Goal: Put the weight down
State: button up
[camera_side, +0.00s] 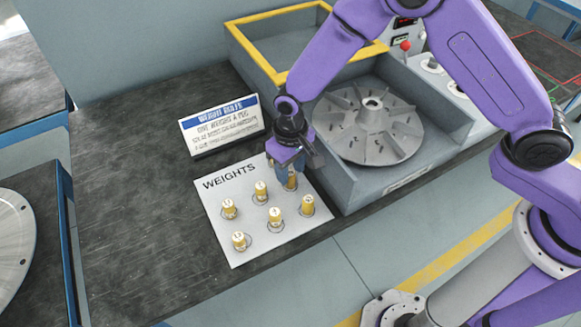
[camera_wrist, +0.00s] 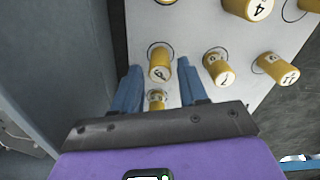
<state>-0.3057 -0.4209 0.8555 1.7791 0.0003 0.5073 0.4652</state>
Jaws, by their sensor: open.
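Several brass-yellow weights stand on the white WEIGHTS board (camera_side: 229,242) in the side view. My gripper (camera_side: 290,170) is low over the board's upper right part, at one weight (camera_side: 292,184) that it partly hides. In the wrist view the blue fingers are spread apart. One yellow weight (camera_wrist: 160,67) shows between their tips, and a smaller yellow piece (camera_wrist: 157,97) shows nearer the palm. I cannot tell whether the fingers touch either. Other weights (camera_wrist: 216,66) stand to the right, apart from the fingers.
The grey blower box (camera_side: 372,195) with its finned wheel (camera_side: 368,125) stands close to the right of the board. A sign (camera_side: 222,125) stands behind the board. The dark bench (camera_side: 130,190) is clear to the left.

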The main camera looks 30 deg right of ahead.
aim_at(290, 173)
notch_tip(290, 173, up, 12)
dwell(0.5)
jog(key=shift+r, duration=0.1)
jog(key=s+d+r+n, duration=0.4)
jog(key=s+d, duration=0.8)
jog(key=s, duration=0.1)
jog(key=s+d+r+n, duration=0.4)
jog(key=s+d+n, duration=0.1)
jog(key=s+d, duration=0.7)
jog(key=shift+s+d+n, duration=0.3)
jog(key=shift+s+d, duration=0.05)
